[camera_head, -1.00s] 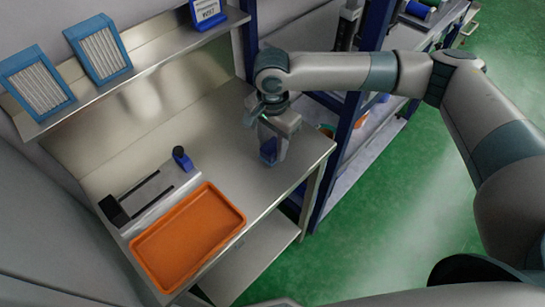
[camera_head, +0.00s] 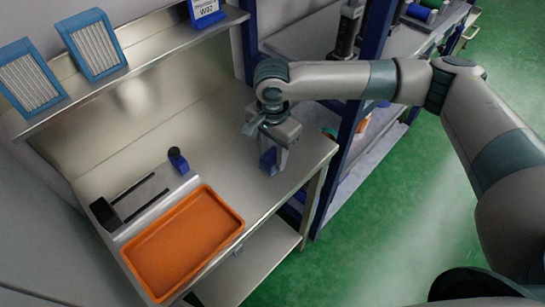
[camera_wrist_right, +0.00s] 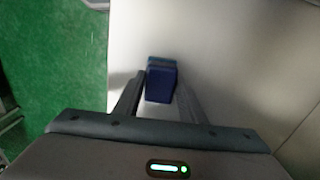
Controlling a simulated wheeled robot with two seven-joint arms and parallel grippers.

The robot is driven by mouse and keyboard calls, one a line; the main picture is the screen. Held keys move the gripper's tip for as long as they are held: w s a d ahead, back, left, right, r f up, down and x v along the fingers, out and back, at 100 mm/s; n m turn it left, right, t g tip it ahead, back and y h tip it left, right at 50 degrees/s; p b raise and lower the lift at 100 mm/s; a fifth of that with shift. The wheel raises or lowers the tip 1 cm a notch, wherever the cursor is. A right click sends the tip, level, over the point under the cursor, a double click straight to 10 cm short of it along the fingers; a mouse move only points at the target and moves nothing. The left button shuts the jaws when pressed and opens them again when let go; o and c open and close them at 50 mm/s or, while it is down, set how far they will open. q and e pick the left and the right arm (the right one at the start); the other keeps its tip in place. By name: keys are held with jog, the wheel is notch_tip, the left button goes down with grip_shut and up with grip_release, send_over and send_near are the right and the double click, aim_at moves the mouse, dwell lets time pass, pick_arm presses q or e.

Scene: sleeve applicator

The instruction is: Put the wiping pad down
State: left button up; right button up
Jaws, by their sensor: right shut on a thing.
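The wiping pad (camera_head: 268,160) is a small blue block at the right part of the steel table. My right gripper (camera_head: 275,160) points down and is shut on it. In the right wrist view the pad (camera_wrist_right: 161,82) sits between the two fingers of the right gripper (camera_wrist_right: 160,100), over the bare steel surface. The pad is at or very close to the tabletop; I cannot tell whether it touches. My left gripper is not in view.
An orange tray (camera_head: 183,243) lies at the table's front left. Behind it is a sleeve fixture (camera_head: 145,203) with two dark rails and a blue-black knob (camera_head: 178,161). A shelf (camera_head: 150,62) with blue-framed panels runs above. The tabletop between tray and gripper is clear.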

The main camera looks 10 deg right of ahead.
jog(key=o, duration=1)
jog(key=shift+c, duration=0.2)
jog(key=shift+f, duration=0.1)
jog(key=shift+f+b, duration=0.25)
jog(key=shift+b, duration=0.85)
notch_tip(320, 180, up, 11)
jog(key=p, duration=1.6)
notch_tip(320, 180, up, 6)
send_over(275, 155)
jog(key=shift+r, duration=0.4)
